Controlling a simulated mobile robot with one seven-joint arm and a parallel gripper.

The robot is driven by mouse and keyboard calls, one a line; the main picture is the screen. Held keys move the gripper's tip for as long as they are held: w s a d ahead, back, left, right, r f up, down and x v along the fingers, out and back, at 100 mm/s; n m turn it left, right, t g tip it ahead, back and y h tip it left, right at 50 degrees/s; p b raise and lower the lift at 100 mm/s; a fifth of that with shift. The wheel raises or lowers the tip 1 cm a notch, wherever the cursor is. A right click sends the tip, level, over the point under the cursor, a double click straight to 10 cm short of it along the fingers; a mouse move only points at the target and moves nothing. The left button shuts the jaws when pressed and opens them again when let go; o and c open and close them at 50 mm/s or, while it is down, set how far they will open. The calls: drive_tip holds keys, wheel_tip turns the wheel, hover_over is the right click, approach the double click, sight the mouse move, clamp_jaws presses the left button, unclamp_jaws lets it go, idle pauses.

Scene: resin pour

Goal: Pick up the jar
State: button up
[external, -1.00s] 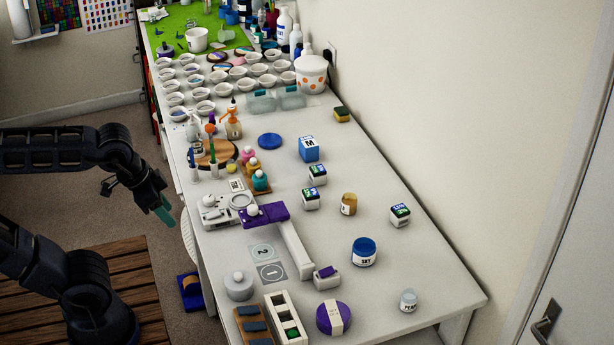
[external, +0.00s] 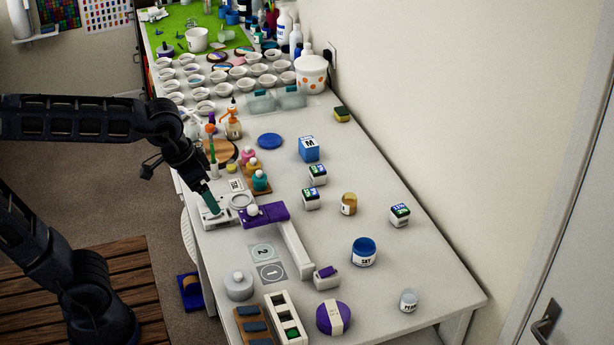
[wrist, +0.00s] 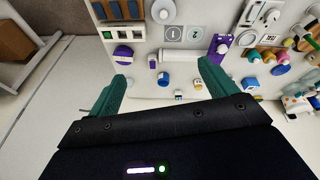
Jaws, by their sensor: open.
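Several jars stand upright on the right half of the table; the frames do not show which one is meant. A jar with a blue lid (external: 364,252) stands near the right front, and it also shows in the wrist view (wrist: 163,79). A gold-lidded jar (external: 348,204) stands behind it and a small white jar (external: 408,301) is near the right edge. My gripper (external: 211,202) has teal fingers and is above the left edge of the table, well apart from these jars. In the wrist view my gripper (wrist: 160,86) is open and empty.
Small bottles (external: 260,181), dark-labelled cubes (external: 400,215) and a purple disc (external: 334,318) stand around. The tabletop between the jars is mostly clear.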

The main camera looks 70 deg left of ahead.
drive_tip(key=w+n+g, duration=0.1)
drive_tip(key=w+n, duration=0.2)
drive_tip(key=w, duration=0.8)
drive_tip(key=n+g, duration=0.3)
drive_tip(key=n, duration=0.5)
hover_over(364, 250)
drive_tip(key=s+d, duration=0.1)
drive_tip(key=s, duration=0.1)
wheel_tip(364, 250, down, 22)
drive_tip(key=shift+h, duration=0.4)
drive_tip(key=f, duration=0.3)
drive_tip(key=d+f, duration=0.1)
drive_tip(key=f, duration=0.1)
drive_tip(key=shift+w, duration=0.15)
drive_tip(key=shift+w+d+f, duration=0.1)
drive_tip(key=shift+d+f, duration=0.1)
drive_tip(key=shift+f, duration=1.15)
drive_tip(key=shift+w+d+f, duration=0.1)
drive_tip(key=shift+d+f, duration=0.1)
drive_tip(key=shift+f, duration=1.15)
drive_tip(key=c, duration=1.1)
drive_tip(key=shift+r, duration=0.15)
